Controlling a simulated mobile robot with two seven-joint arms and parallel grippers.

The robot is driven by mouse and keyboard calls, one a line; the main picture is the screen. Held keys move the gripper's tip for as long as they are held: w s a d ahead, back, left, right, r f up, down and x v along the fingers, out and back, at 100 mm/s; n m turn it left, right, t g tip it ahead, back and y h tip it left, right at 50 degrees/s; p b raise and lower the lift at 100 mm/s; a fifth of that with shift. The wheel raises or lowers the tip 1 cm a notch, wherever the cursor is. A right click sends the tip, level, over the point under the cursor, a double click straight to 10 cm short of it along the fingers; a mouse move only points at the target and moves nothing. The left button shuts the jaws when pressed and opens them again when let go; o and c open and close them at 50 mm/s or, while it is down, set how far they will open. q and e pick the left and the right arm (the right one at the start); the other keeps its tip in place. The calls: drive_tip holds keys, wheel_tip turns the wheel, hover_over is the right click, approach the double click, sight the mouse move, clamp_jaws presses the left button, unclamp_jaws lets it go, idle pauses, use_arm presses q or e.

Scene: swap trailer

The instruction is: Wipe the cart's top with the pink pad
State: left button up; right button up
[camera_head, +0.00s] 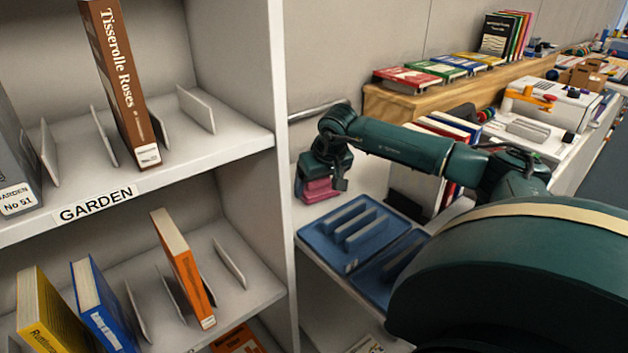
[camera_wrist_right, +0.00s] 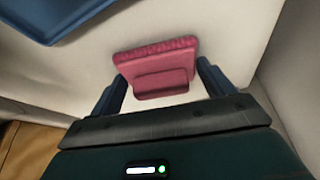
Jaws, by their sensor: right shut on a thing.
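The pink pad (camera_head: 318,190) is a small block with a raised grip on its back. It is at the left end of the cart's pale top (camera_head: 308,213), close to the white shelf's side panel. My right gripper (camera_head: 324,178) points down and is shut on the pad. In the right wrist view the pad (camera_wrist_right: 155,50) sits between the two blue fingers of the right gripper (camera_wrist_right: 162,85), over a pale surface (camera_wrist_right: 75,72). I cannot tell whether the pad's underside touches the top. My left gripper is not in view.
A blue ribbed tray (camera_head: 320,237) lies just in front of the pad, with another beside it. Upright books (camera_head: 447,128) stand right of the pad. The white shelf (camera_head: 277,130) with books bounds the left. A wooden ledge (camera_head: 440,88) carries books behind my arm.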

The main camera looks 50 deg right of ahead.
sight(326, 193)
drive_tip(key=shift+s+f+b, duration=0.15)
drive_tip(key=shift+s+b, duration=0.15)
drive_tip(key=shift+s, duration=0.55)
drive_tip(key=shift+s+a, duration=0.15)
drive_tip(key=shift+s, duration=0.55)
drive_tip(key=shift+w+r+p, duration=0.2)
drive_tip(key=shift+w+p, duration=0.25)
drive_tip(key=shift+w, duration=0.9)
drive_tip(key=shift+w+d+f, duration=0.15)
drive_tip(key=shift+w, duration=0.7)
drive_tip(key=shift+w+d+f, duration=0.1)
drive_tip(key=shift+w, duration=0.7)
drive_tip(key=shift+w+d+p, duration=0.2)
drive_tip(key=shift+w+p, duration=0.2)
drive_tip(key=shift+w, duration=1.05)
drive_tip(key=shift+r, duration=0.1)
